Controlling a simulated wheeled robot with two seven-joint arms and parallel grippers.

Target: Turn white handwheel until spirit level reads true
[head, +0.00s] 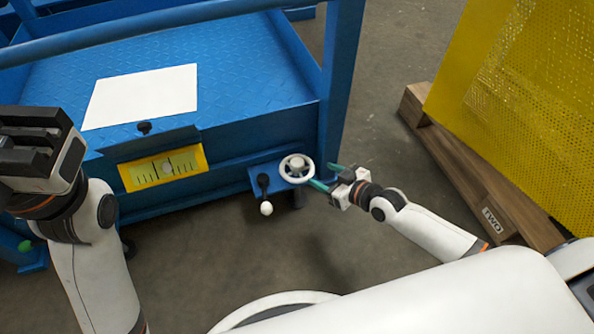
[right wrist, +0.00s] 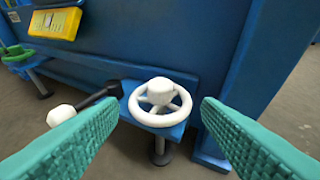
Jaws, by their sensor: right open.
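The white handwheel (head: 296,168) sits on a small blue bracket at the front of the blue platform. In the right wrist view the white handwheel (right wrist: 145,119) shows a round rim, spokes and a raised hub. My right gripper (head: 326,177) is open, its teal fingers just right of the wheel in the head view. In the wrist view the wheel lies beyond and between the fingertips, apparently not gripped. The spirit level (head: 140,174) is a yellow-framed scale on the platform front; a pale round mark shows near its middle, its exact reading unclear. My left gripper (head: 38,145) is at the left edge, its jaw opening unclear.
A black crank with a white ball knob (head: 266,208) stands just left of the handwheel. A green wheel (right wrist: 18,54) is further left. A white sheet (head: 145,95) lies on the platform. A blue post (head: 340,80) rises behind the wheel. A wooden pallet (head: 480,185) stands right.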

